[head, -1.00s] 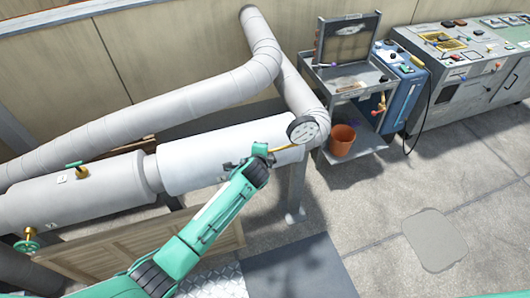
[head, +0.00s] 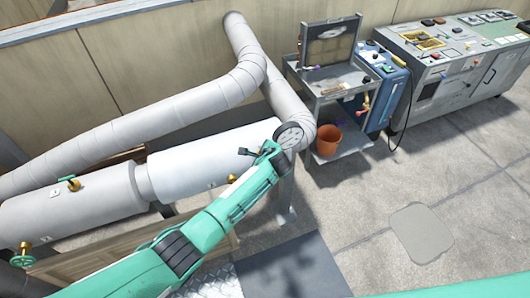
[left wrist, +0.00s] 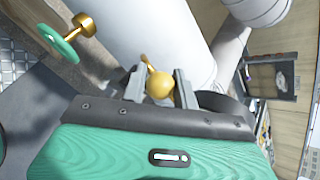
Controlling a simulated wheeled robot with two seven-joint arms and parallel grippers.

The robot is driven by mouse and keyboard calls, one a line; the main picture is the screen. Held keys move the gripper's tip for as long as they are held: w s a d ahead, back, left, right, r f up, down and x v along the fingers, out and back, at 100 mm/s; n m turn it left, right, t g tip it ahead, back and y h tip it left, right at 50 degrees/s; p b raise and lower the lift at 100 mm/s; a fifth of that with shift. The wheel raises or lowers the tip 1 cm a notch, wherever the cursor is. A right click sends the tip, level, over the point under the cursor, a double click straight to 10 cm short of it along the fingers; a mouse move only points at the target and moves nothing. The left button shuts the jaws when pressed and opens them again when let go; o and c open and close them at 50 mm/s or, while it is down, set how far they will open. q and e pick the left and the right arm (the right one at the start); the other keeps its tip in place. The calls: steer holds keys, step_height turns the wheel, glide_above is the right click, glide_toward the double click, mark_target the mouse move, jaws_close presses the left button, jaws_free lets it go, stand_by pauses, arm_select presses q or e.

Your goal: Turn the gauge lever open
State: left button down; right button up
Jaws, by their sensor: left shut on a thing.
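The round gauge (head: 289,135) has a white face and dark rim and sits at the right end of the white insulated pipe. My left gripper (head: 262,152) is right beside it, at the lower left of the gauge. In the left wrist view, the gauge lever's brass ball end (left wrist: 159,87) sits between the two grey fingers of the left gripper (left wrist: 160,88), which is shut on it. A short piece of brass shows just above the ball. In the head view the lever is hidden by the gripper and arm. My right gripper is out of view.
Green-wheeled brass valves are on the pipe (head: 69,183) and at lower left (head: 24,257). A grey tool cart (head: 330,90) with an orange bucket (head: 327,140) stands behind the gauge on the right. A control console (head: 445,60) is farther right. The floor at right is clear.

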arm_select(q)
steer(key=shift+d+r, duration=0.15)
steer(key=shift+d, duration=0.3)
steer(key=c, duration=1.2)
jaws_free()
steer(key=shift+o, duration=0.6)
steer(key=shift+d, duration=0.1)
steer(key=shift+a+f, duration=0.2)
